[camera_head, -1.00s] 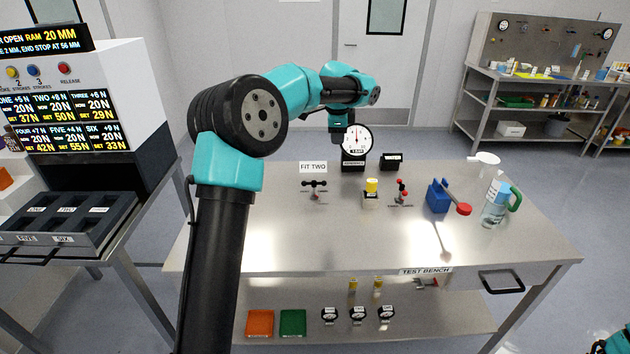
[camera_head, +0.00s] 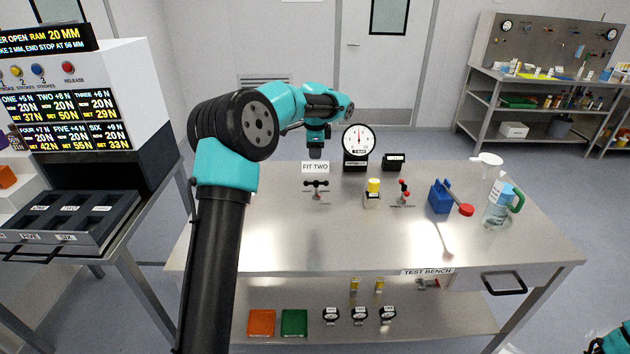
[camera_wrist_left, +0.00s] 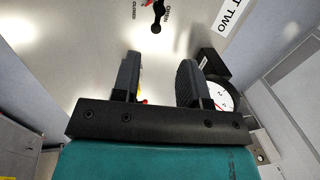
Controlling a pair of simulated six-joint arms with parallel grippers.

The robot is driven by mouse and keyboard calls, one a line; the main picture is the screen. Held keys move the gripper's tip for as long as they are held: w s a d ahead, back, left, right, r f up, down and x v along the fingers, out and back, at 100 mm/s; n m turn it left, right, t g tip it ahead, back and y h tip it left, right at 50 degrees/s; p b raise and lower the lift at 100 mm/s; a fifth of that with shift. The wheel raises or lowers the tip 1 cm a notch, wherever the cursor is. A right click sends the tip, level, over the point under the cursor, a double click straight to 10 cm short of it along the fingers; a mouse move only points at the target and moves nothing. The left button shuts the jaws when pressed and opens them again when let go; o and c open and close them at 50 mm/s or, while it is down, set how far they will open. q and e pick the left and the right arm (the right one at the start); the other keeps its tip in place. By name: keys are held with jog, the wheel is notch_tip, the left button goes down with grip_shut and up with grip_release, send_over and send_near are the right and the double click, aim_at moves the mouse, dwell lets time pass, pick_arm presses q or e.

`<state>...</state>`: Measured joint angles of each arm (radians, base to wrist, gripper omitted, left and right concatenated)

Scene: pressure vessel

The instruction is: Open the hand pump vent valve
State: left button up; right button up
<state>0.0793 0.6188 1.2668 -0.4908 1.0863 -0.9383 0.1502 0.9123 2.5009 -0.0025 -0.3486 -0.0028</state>
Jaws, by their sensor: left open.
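A small valve with a red handle (camera_head: 404,190) stands on the bench, left of the blue hand pump (camera_head: 440,198) with its red-knobbed lever. A second valve with a black T-shaped handle (camera_head: 316,184) stands farther left, in front of the FIT TWO sign. I cannot tell which one is the vent valve. In the left wrist view, the black handle (camera_wrist_left: 158,16) shows beside OPEN and CLOSED labels. My left gripper (camera_head: 316,152) is open and empty, above the FIT TWO sign and apart from both valves. My right gripper is out of view.
A dial gauge (camera_head: 357,141) stands behind the valves, close right of my left gripper. A yellow-capped part (camera_head: 373,190) stands between the two valves. A clear bottle (camera_head: 497,208) is at the right. The front of the test bench (camera_head: 330,240) is clear.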

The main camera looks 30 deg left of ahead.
aim_at(315, 183)
pick_arm(q)
jog(key=f, duration=0.4)
jog(key=w+a+f, duration=0.1)
jog(key=f, duration=0.4)
jog(key=w+f, duration=0.1)
jog(key=f, duration=0.4)
jog(key=shift+w+a+f, duration=0.15)
jog(key=shift+w+a, duration=0.05)
jog(key=shift+w, duration=0.05)
grip_shut()
